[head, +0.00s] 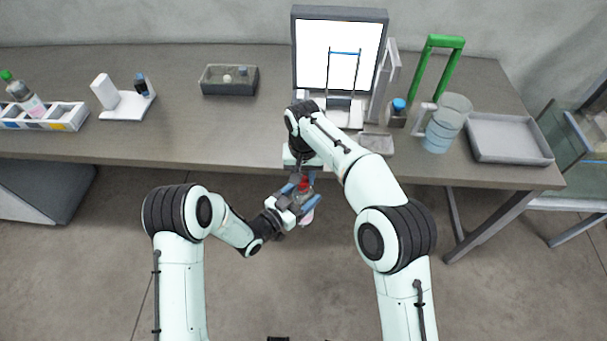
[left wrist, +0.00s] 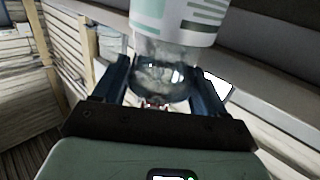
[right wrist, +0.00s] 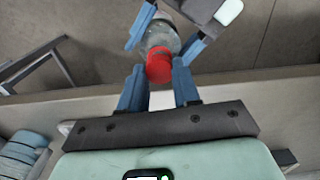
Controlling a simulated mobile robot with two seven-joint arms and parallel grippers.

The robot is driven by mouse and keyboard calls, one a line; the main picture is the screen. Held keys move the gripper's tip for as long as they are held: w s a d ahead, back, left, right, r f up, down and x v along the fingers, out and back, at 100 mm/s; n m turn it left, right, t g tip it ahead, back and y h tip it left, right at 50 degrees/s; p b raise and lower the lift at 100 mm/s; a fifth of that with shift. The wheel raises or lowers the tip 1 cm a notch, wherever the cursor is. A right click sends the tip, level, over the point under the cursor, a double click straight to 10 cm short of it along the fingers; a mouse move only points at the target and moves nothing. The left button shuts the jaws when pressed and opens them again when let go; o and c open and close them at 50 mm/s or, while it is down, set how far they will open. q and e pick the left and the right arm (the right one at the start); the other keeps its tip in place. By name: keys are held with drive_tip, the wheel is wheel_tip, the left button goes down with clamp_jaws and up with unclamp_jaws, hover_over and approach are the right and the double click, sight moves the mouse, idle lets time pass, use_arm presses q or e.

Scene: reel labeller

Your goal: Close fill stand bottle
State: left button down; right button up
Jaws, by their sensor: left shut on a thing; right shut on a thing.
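A clear bottle (head: 299,195) with a pale label and a red cap (right wrist: 158,66) is held in front of the table edge, above the floor. My left gripper (left wrist: 165,90) is shut around the bottle's clear body; the label (left wrist: 180,20) shows beyond its fingers. My right gripper (right wrist: 158,82) is shut on the red cap, its blue fingertips on either side of it. The cap sits at the bottle's mouth; how tightly it is seated cannot be told. In the head view my right arm hides part of the table behind the bottle.
On the table (head: 230,130) stand a bottle rack (head: 70,122) with a green-capped bottle (head: 24,98), a white stand (head: 128,107), a grey bin (head: 230,88), a lit panel (head: 338,55), a jug (head: 440,130) and an empty grey tray (head: 508,140). The table's left middle is clear.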

drive_tip(key=shift+f, duration=0.55)
drive_tip(key=m, duration=0.6)
drive_tip(key=shift+m, duration=0.4)
drive_tip(key=m, duration=0.4)
drive_tip(key=shift+m, duration=0.3)
drive_tip(key=m, duration=0.4)
drive_tip(key=shift+m, duration=0.4)
drive_tip(key=m, duration=0.7)
drive_tip(key=shift+s, duration=0.1)
drive_tip(key=m, duration=0.9)
